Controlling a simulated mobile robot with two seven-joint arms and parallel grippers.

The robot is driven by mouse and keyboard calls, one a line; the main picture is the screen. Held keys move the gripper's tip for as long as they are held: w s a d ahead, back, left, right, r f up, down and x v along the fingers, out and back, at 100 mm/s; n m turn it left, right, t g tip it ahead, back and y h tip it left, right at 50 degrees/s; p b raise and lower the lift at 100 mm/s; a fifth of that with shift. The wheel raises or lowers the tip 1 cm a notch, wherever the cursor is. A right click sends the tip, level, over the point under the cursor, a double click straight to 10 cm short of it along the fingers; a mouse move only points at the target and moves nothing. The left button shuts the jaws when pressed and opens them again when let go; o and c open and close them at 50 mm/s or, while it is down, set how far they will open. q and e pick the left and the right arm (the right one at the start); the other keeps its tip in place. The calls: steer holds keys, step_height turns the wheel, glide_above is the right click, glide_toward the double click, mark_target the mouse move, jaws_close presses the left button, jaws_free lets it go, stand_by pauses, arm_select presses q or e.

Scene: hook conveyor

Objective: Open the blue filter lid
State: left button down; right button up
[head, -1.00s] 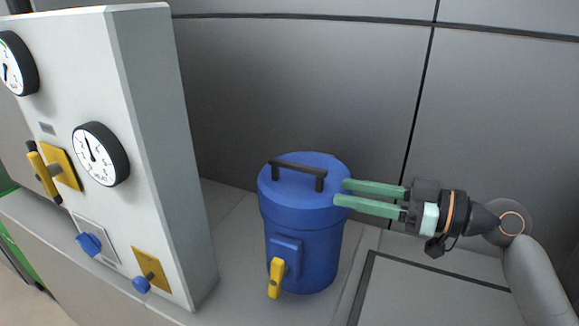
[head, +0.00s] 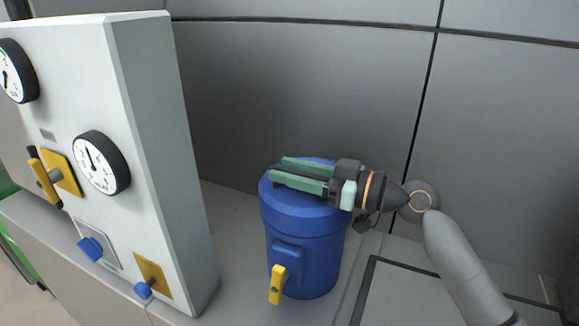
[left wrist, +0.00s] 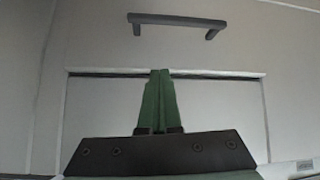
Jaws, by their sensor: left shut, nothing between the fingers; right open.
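The blue filter (head: 303,258) stands upright on the grey counter in the head view, with a yellow handle (head: 277,284) low on its front. Its blue lid (head: 288,202) sits on top, closed. My right gripper (head: 276,173) reaches in from the right over the lid, its two green fingers apart. The lid's dark handle is mostly hidden by the fingers; I cannot tell whether they touch it. My left gripper (left wrist: 160,75) shows in the left wrist view with its green fingers together and empty. It is not in the head view.
A white panel (head: 150,170) with gauges (head: 101,162), yellow levers and blue knobs stands left of the filter. A grey wall is behind. A framed flat area (head: 430,295) lies right of the filter. A dark bar handle (left wrist: 177,22) is ahead in the left wrist view.

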steer(key=shift+a, duration=0.1)
steer(key=shift+c, duration=0.3)
jaws_close()
steer(key=shift+w, duration=0.1)
stand_by(1.0)
